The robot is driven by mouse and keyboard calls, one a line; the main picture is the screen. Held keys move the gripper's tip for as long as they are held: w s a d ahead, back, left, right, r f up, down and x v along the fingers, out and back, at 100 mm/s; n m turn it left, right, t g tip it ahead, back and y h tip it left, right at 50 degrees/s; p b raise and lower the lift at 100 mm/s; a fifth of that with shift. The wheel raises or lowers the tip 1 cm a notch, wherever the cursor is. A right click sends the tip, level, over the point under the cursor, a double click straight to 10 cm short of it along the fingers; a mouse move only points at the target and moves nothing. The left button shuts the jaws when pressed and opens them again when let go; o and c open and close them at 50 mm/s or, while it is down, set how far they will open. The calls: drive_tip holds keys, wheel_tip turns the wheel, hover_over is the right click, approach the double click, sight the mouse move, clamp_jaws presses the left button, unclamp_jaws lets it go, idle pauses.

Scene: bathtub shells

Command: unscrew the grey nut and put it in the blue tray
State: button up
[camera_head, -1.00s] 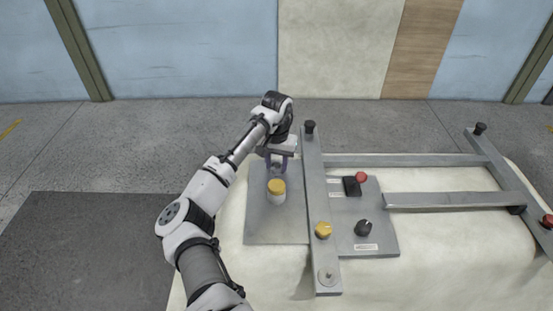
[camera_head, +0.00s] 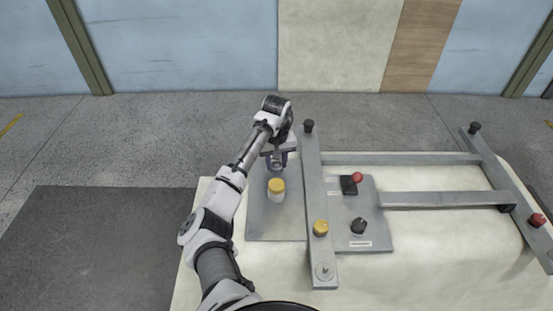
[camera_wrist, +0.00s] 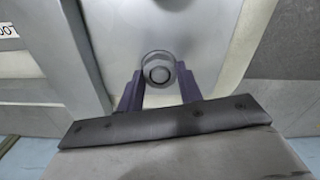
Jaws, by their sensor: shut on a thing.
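The grey nut (camera_wrist: 158,70) is a round grey piece with a darker centre ring. It sits between the two purple fingers of my gripper (camera_wrist: 158,82) in the wrist view, over a grey plate. In the head view my gripper (camera_head: 277,162) points down near the far end of the grey plate (camera_head: 270,225), just behind a white jar with a yellow lid (camera_head: 276,187). The gripper is shut on the nut. I cannot tell whether the nut is still on a thread. No blue tray shows in either view.
A grey bar (camera_head: 313,200) runs close on the right of my gripper. The pale surface (camera_head: 430,270) at front right is clear.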

drive_tip(key=shift+n, duration=0.7)
drive_tip(key=o, duration=1.1)
drive_tip(key=shift+c, duration=1)
drive_tip(key=m, duration=1.3)
